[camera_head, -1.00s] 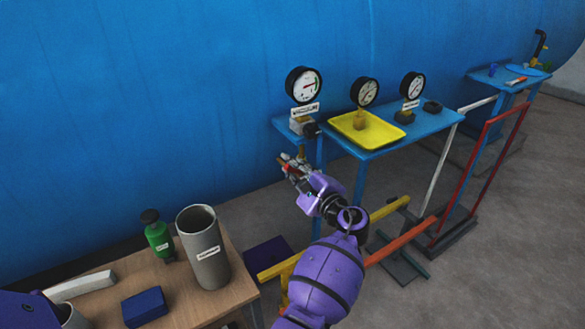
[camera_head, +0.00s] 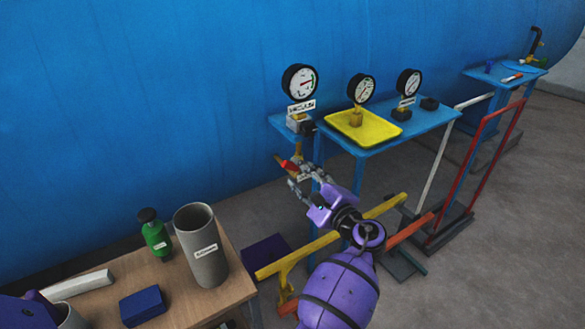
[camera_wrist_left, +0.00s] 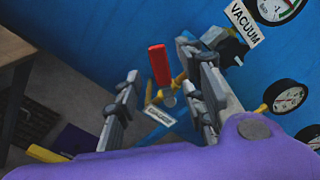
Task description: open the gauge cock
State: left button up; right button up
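The gauge cock's red lever (camera_head: 289,165) stands out to the left of a brass fitting (camera_head: 299,150) below the vacuum gauge (camera_head: 300,81). In the left wrist view the red lever (camera_wrist_left: 159,65) points up from the brass fitting (camera_wrist_left: 168,99), and a small white tag (camera_wrist_left: 160,115) hangs by it. My left gripper (camera_head: 303,178) is just below and in front of the lever. Its two fingers (camera_wrist_left: 165,95) are spread, with the lever between them in the picture and clear space on both sides. Contact is not visible. My right gripper is out of view.
A blue table (camera_head: 420,125) holds a yellow tray (camera_head: 344,136) and two more gauges to the right of the cock. A wooden table (camera_head: 235,288) with a grey cylinder (camera_head: 201,245) and green bottle (camera_head: 154,234) stands left. Yellow and red rails (camera_head: 375,211) lie near my arm.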

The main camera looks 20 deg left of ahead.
pick_arm(q)
jog(key=v, duration=0.6)
jog(key=shift+s+d, duration=0.15)
jog(key=shift+d, duration=0.1)
